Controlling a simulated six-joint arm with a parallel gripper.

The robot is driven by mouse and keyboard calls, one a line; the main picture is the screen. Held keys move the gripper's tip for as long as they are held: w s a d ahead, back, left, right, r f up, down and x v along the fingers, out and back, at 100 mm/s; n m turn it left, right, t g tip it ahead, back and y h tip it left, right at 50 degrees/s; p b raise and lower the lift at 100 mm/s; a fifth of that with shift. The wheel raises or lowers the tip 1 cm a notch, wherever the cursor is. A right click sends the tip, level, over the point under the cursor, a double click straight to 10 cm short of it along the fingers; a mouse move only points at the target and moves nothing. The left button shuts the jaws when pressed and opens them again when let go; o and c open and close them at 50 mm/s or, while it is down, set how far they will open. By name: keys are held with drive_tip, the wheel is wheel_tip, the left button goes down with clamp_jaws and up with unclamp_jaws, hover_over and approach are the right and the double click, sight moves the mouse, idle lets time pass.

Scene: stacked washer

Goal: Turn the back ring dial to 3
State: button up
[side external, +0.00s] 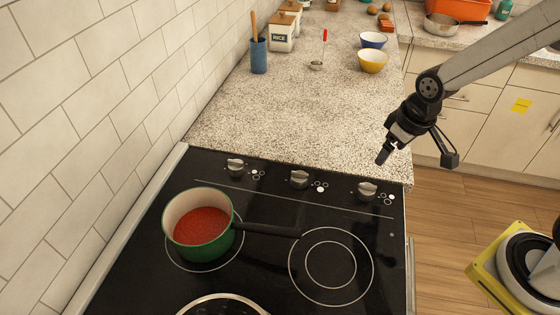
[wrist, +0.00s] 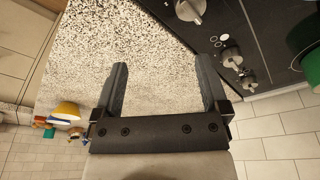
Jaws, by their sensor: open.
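Three silver dials sit in a row along the edge of the black cooktop (side external: 265,265): a left dial (side external: 236,167), a middle dial (side external: 300,179) and a right dial (side external: 367,191). Small white ring marks stand beside each dial. I cannot read any numbers or tell which dial serves the back ring. My gripper (side external: 416,159) is open and empty, up and to the right of the right dial, apart from it.
A green pot (side external: 203,245) of red food stands on a left ring, its black handle pointing right below the dials. A pan rim (side external: 222,298) shows at the bottom. The front-right ring (side external: 331,266) is bare. Bowls (side external: 372,61) and a utensil holder (side external: 259,56) stand far back.

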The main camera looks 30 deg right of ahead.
drive_tip(key=w+a+n, duration=0.3)
drive_tip(key=w+a, duration=0.2)
drive_tip(key=w, duration=0.3)
drive_tip(key=n+g, duration=0.2)
drive_tip(key=n, duration=0.9)
hover_over(235, 162)
drive_tip(key=shift+s+d+f, duration=0.15)
drive_tip(key=shift+d+f, duration=0.1)
drive_tip(key=shift+f, duration=0.25)
drive_tip(key=shift+s+d+f, duration=0.1)
drive_tip(key=shift+d+f, duration=0.1)
drive_tip(key=shift+f, duration=0.3)
drive_tip(key=shift+a+f, duration=0.1)
drive_tip(key=shift+a, duration=0.45)
drive_tip(key=shift+w+d+f, duration=0.1)
drive_tip(key=shift+w+f, duration=0.05)
drive_tip(key=shift+f, duration=1.8)
drive_tip(key=shift+w+f, duration=0.15)
drive_tip(key=shift+f, duration=1.8)
drive_tip(key=shift+c, duration=0.3)
